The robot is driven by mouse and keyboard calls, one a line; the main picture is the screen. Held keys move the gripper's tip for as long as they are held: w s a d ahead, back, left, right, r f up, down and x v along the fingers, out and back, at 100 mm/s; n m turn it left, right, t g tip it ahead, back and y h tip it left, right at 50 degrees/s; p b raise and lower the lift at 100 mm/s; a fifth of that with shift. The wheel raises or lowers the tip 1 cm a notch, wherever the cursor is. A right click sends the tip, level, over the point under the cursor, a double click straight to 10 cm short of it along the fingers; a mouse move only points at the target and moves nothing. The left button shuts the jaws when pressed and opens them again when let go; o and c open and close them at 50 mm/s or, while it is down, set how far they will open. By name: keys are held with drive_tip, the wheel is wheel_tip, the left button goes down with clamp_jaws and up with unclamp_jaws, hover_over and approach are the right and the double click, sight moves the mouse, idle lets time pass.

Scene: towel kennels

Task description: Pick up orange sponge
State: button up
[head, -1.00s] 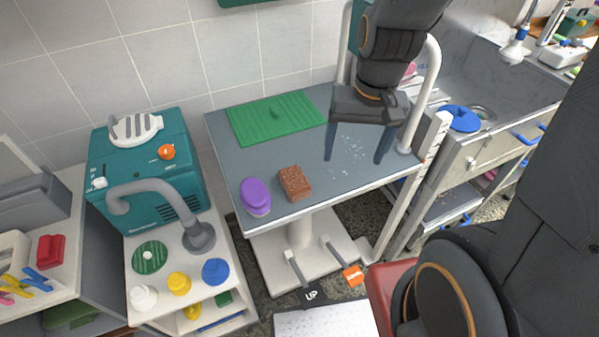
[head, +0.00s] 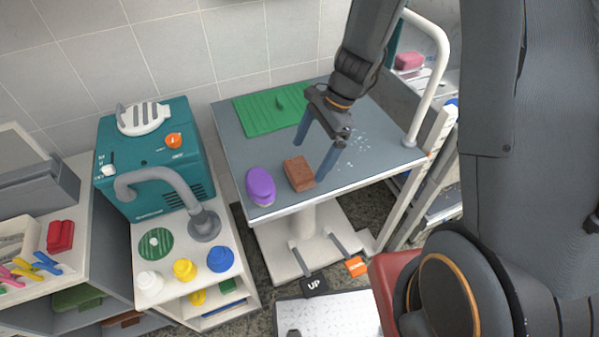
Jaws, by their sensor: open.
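The brown-orange sponge (head: 297,174) is a speckled block lying on the grey table top (head: 350,172) near its front edge, just right of a purple oval brush (head: 260,185). My gripper (head: 310,161) is open and empty, with its two blue fingers pointing down. One fingertip shows behind the sponge and the other by its right edge, in front of part of that edge. I cannot tell the exact height of the fingertips over the table.
A green ribbed mat (head: 270,113) lies at the back of the table. A white rail (head: 437,85) stands at its right end. A teal machine (head: 160,165) and a grey hose are on the left. Droplets mark the table's right part.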

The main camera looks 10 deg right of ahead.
sight(304, 167)
drive_tip(key=x, duration=0.2)
drive_tip(key=p+x, duration=0.1)
drive_tip(key=x, duration=0.1)
drive_tip(key=shift+s, duration=0.4)
drive_tip(key=shift+a+f, duration=0.15)
drive_tip(key=shift+f, duration=0.25)
drive_tip(key=c, duration=1.2)
drive_tip(key=shift+r, duration=0.15)
drive_tip(key=shift+r+b, duration=0.55)
drive_tip(key=shift+r, duration=4.35)
